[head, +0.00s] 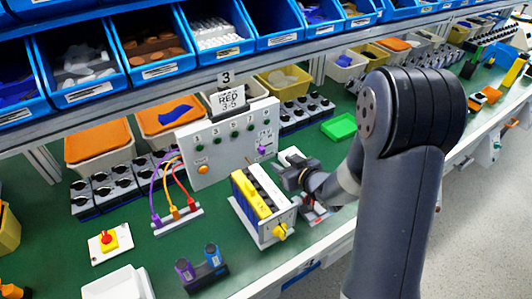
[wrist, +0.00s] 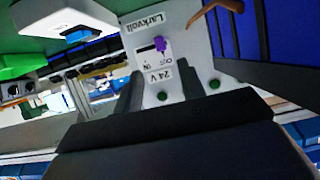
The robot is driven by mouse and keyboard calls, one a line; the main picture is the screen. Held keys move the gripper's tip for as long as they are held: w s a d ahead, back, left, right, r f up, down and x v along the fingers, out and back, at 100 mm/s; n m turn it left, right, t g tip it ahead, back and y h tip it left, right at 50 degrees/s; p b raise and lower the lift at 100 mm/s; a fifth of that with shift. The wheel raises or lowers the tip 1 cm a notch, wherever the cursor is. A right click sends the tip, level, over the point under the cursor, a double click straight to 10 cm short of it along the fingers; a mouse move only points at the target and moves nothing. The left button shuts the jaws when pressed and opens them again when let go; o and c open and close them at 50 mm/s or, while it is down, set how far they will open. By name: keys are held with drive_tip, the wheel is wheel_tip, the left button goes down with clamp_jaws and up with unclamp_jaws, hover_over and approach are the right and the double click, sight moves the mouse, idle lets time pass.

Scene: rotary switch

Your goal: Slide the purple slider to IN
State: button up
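The purple slider (wrist: 159,44) sits on the upright light-grey panel (wrist: 200,62). The wrist view shows the panel upside down, with the slider at the right end of a short dark slot, on the side of the OUT label; the IN label is to the left. In the head view the slider (head: 262,150) is a small purple spot at the panel's lower right. My gripper (wrist: 160,88) is open and empty, its two dark fingers apart, pointing toward the panel. In the head view my gripper (head: 284,170) is just in front of the panel's right side, apart from the slider.
A yellow, white and black block unit (head: 262,205) with a yellow knob stands close below my gripper. Coloured cables (head: 172,190) and a red button box (head: 109,241) are to the left. A green tray (head: 339,126) lies behind right. Blue bins (head: 150,45) hang above the bench.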

sight(264, 152)
drive_tip(key=p+x, duration=0.1)
drive_tip(key=x, duration=0.9)
drive_tip(key=shift+w+a, duration=0.1)
drive_tip(key=shift+w, duration=0.05)
clamp_jaws()
idle(0.4)
